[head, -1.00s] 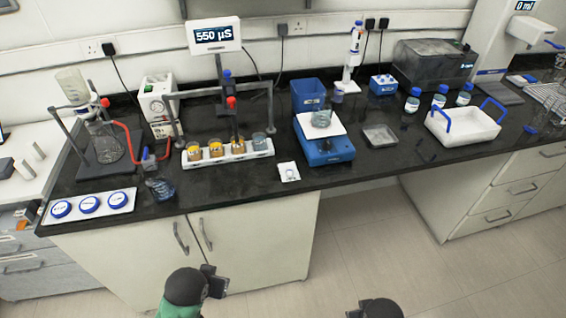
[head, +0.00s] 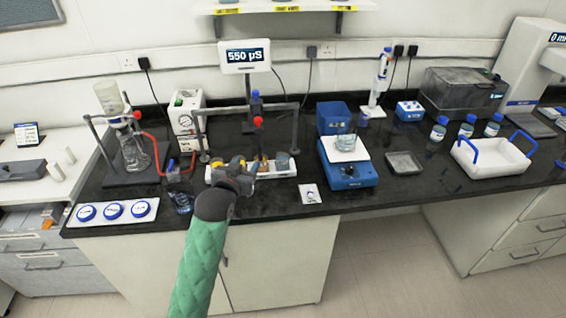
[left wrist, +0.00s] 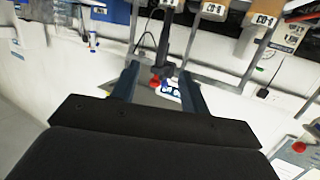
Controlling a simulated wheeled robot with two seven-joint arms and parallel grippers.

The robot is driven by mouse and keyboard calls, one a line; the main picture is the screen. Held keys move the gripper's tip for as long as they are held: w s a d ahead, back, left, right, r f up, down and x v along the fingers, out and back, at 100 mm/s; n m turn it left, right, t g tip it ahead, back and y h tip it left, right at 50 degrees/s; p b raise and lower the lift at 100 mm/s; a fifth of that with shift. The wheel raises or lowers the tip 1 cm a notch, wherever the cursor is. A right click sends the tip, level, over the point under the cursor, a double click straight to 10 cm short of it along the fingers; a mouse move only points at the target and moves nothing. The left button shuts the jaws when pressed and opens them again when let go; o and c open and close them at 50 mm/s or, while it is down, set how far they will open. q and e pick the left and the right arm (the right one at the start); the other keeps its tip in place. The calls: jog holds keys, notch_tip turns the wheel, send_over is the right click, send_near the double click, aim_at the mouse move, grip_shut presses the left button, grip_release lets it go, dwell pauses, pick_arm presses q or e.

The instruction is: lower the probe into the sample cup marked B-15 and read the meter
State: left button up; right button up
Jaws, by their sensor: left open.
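The meter (head: 245,57) reads 550 µS on its screen. Below it a grey frame (head: 294,128) stands over a white cup rack (head: 284,171). The probe, with a red top (head: 258,122), hangs upright in the frame above the rack. The rightmost cup (head: 282,160) shows grey-blue; orange cups to its left are mostly hidden behind my left gripper (head: 235,172).
A blue scale with a beaker (head: 348,176) stands right of the rack, with a white packet (head: 311,194) before it. A glass flask stand (head: 130,172) and white tray of blue lids (head: 113,212) are at left. A white basin (head: 493,157) is at right.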

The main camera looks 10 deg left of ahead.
pick_arm(q)
jog(key=t, duration=0.2)
send_near(257, 122)
jog(key=w+p, duration=0.1)
jog(key=w, duration=0.1)
jog(key=w+p, duration=0.1)
jog(key=w, duration=0.2)
jog(key=w+p, duration=0.1)
jog(key=w, duration=0.1)
jog(key=shift+w+d, duration=0.35)
jog(key=shift+d, duration=0.05)
jog(key=shift+w+f, duration=0.2)
jog(key=shift+w, duration=0.4)
pick_arm(e)
jog(key=s+d+f, duration=0.3)
jog(key=s+f, duration=0.7)
jog(key=shift+s, duration=0.25)
pick_arm(q)
jog(key=shift+c, duration=0.3)
